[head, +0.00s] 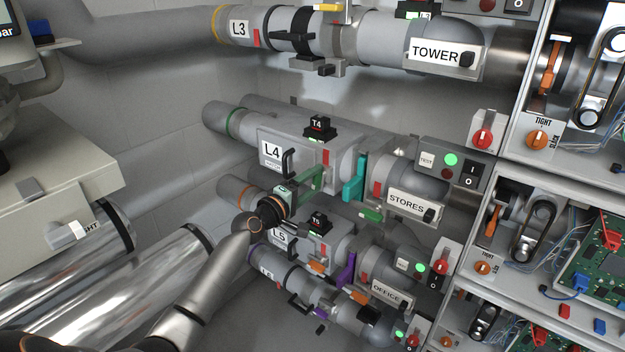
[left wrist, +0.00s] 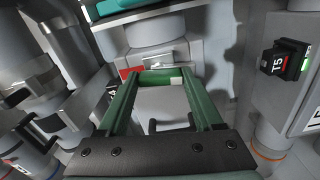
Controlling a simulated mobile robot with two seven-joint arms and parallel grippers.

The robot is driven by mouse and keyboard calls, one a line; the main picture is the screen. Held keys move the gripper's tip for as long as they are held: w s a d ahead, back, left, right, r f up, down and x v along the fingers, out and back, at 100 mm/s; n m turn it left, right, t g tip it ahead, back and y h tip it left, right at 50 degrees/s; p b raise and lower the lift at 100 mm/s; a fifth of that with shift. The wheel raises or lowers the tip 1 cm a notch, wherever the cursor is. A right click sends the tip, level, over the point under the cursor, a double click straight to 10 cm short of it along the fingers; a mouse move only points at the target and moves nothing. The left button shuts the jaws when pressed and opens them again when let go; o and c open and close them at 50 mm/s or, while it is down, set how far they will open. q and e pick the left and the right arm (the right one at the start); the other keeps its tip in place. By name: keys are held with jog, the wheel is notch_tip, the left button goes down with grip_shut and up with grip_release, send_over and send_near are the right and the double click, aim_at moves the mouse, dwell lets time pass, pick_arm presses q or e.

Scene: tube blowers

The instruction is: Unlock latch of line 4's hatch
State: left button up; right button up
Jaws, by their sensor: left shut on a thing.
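Line 4's pipe has a grey hatch section labelled L4 (head: 272,153), with a black handle (head: 288,162) and a red mark (head: 325,157). A green latch piece (head: 315,176) sits at its lower edge. My left gripper (head: 303,189) is at this piece and shut on it. In the left wrist view a green U-shaped form (left wrist: 155,76) spans just ahead of the dark bolted bar; I cannot clearly separate fingertips from latch there. A metal block shows just beyond it. My right gripper is not in view.
A teal gate (head: 355,178) stands right of the hatch, with a second green piece (head: 371,214) below it. The T4 box (head: 320,125) sits above. Line 5 with its T5 box (head: 319,221) runs close below my gripper. The L3 pipe crosses above; a control rack stands right.

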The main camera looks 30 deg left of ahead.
pick_arm(q)
jog(key=shift+n, duration=0.7)
jog(key=o, duration=1.4)
jog(key=shift+c, duration=0.2)
jog(key=s+a, duration=0.1)
jog(key=s, duration=1.1)
jog(key=shift+s, duration=0.25)
